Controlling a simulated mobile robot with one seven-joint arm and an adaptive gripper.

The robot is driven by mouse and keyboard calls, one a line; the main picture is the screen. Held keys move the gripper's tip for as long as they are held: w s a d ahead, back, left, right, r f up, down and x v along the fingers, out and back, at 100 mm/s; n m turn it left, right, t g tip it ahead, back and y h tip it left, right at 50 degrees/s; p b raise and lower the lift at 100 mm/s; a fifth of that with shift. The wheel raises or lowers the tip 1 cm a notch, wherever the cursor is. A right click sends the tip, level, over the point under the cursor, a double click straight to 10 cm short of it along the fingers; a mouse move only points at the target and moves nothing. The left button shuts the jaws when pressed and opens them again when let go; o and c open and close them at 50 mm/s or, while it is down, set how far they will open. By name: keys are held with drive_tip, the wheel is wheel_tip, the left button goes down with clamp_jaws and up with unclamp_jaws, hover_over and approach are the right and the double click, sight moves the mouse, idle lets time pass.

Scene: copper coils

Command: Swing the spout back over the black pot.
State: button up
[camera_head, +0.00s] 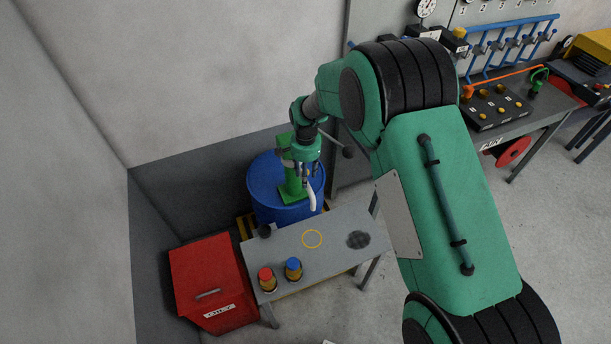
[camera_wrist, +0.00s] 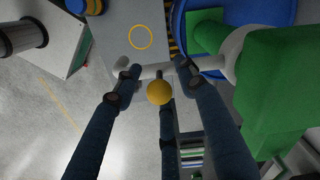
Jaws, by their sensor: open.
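The white spout (camera_head: 311,195) comes off the green pump (camera_head: 291,178) on the blue drum and points toward the table. In the wrist view the spout (camera_wrist: 150,72) runs leftward from the green pump body (camera_wrist: 283,75). A yellow ball knob (camera_wrist: 159,91) shows in front of it. My gripper (camera_wrist: 158,76) is open, with its dark blue fingers on either side of the knob and close to the spout; I cannot tell whether they touch. A small black object, perhaps the black pot (camera_head: 264,231), stands at the table's back left corner.
The grey table (camera_head: 335,222) bears a yellow ring mark (camera_head: 312,239), a dark mesh disc (camera_head: 358,240), a red-capped jar (camera_head: 266,279) and a blue-capped jar (camera_head: 293,269). A red bin (camera_head: 208,280) stands left, the blue drum (camera_head: 262,185) behind. A wall closes the back.

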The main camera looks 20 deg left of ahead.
drive_tip(key=shift+f, duration=0.25)
drive_tip(key=shift+c, duration=0.5)
clamp_jaws()
drive_tip(key=shift+s+a, duration=0.1)
drive_tip(key=shift+a, duration=0.05)
drive_tip(key=s+a+m+b, duration=0.2)
drive_tip(key=s+a+m, duration=0.1)
drive_tip(key=a+m, duration=0.9)
drive_tip(key=shift+s+a, duration=0.2)
drive_tip(key=shift+a, duration=0.5)
drive_tip(key=shift+r, duration=0.1)
